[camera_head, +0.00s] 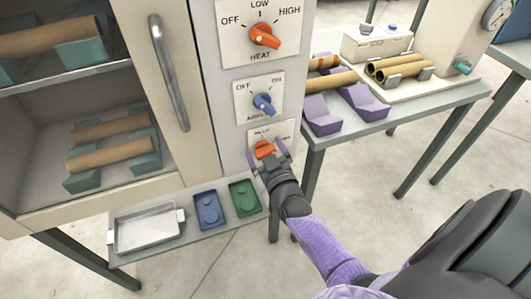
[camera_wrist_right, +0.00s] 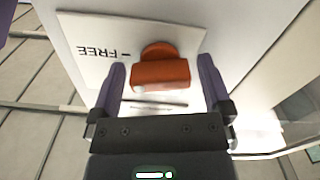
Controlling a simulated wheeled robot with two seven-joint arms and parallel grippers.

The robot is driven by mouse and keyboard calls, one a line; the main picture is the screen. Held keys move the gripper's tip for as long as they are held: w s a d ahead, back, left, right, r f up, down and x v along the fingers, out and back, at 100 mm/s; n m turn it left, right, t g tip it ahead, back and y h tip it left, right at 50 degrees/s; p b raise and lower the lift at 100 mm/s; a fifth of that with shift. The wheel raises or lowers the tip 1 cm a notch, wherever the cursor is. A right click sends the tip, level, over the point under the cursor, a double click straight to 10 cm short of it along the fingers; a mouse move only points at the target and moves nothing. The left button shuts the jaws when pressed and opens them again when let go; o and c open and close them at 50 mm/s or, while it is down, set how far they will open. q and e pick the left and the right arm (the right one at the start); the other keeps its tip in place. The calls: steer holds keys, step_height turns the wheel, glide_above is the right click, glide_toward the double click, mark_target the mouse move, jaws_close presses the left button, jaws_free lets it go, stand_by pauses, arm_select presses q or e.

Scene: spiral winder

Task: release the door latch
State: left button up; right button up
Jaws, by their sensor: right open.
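The door latch is an orange knob (camera_head: 264,149) on a white plate, the lowest control on the cabinet's front panel. In the right wrist view the orange knob (camera_wrist_right: 160,74) shows close up, with the word "FREE" on the plate to its left. My right gripper (camera_head: 268,158) is at the knob. Its two purple fingers are open, one on each side of the knob (camera_wrist_right: 162,85), with visible gaps between fingers and knob. The cabinet door (camera_head: 205,75) with its grey vertical handle (camera_head: 169,73) is left of the panel. My left gripper is out of view.
Above the latch are a blue knob (camera_head: 263,103) and an orange heat knob (camera_head: 264,36). A table with purple stands (camera_head: 322,115) and brown tubes (camera_head: 398,68) is at right.

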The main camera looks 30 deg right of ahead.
steer(key=c, duration=1.2)
steer(key=shift+o, duration=0.2)
steer(key=shift+m+p, duration=0.35)
steer(key=shift+m, duration=1.05)
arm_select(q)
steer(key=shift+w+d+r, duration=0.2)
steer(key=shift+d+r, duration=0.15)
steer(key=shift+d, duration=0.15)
arm_select(e)
steer(key=shift+m, duration=0.3)
steer(key=o, duration=0.9)
steer(key=shift+c, duration=0.2)
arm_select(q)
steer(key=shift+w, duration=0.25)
arm_select(e)
steer(key=o, duration=0.3)
